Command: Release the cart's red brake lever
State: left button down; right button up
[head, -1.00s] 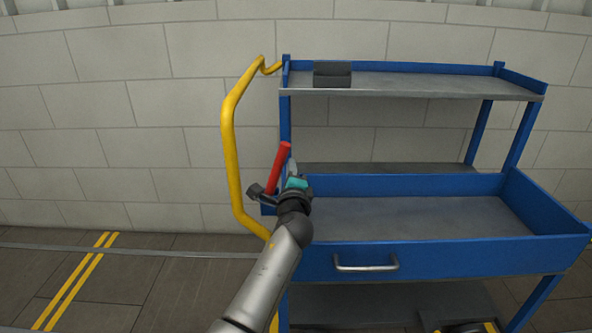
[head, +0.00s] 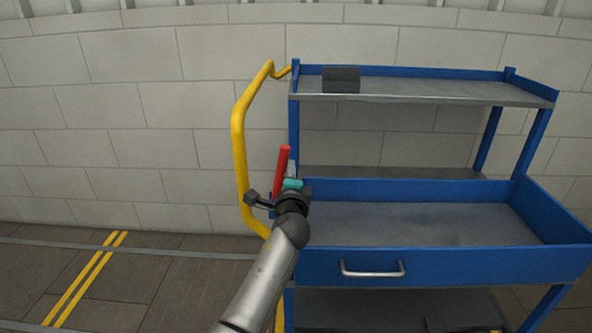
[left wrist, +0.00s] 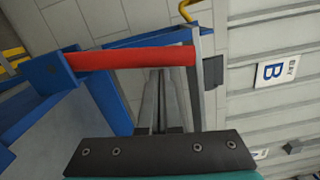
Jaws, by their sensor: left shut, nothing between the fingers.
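The red brake lever (head: 281,172) stands nearly upright at the left end of the blue cart (head: 370,262), beside its yellow handle (head: 239,150). My left gripper (head: 291,170) is shut and empty, close against the lever's right side in the head view. In the left wrist view the red lever (left wrist: 130,59) runs across from a blue bracket (left wrist: 50,74), just beyond the grey fingers (left wrist: 165,75). Whether they touch it is hard to tell. The lever's lower end is partly hidden by my wrist in the head view. My right gripper is not in view.
A dark box (head: 341,80) sits on the cart's top shelf. The cart's drawer has a metal handle (head: 372,270). A block wall (head: 130,130) stands behind. The floor to the left, with yellow stripes (head: 85,277), is clear.

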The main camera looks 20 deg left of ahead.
pick_arm(q)
jog(key=shift+s+a+r+n+p, duration=0.15)
jog(key=shift+s+a+n+p, duration=0.2)
jog(key=shift+a+n, duration=0.45)
jog(key=shift+s+a+r+n+p, duration=0.15)
jog(key=shift+a+n+p, duration=0.3)
jog(key=shift+a, duration=0.6)
jog(key=shift+s+a+r+n+p, duration=0.1)
jog(key=shift+s+a+n+p, duration=0.25)
jog(key=shift+a+n, duration=0.45)
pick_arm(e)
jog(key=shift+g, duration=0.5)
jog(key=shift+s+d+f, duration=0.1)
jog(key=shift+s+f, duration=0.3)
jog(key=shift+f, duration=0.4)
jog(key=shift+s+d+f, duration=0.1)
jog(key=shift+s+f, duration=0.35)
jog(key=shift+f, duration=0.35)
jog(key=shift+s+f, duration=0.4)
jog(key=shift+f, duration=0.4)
pick_arm(q)
jog(key=shift+a, duration=0.15)
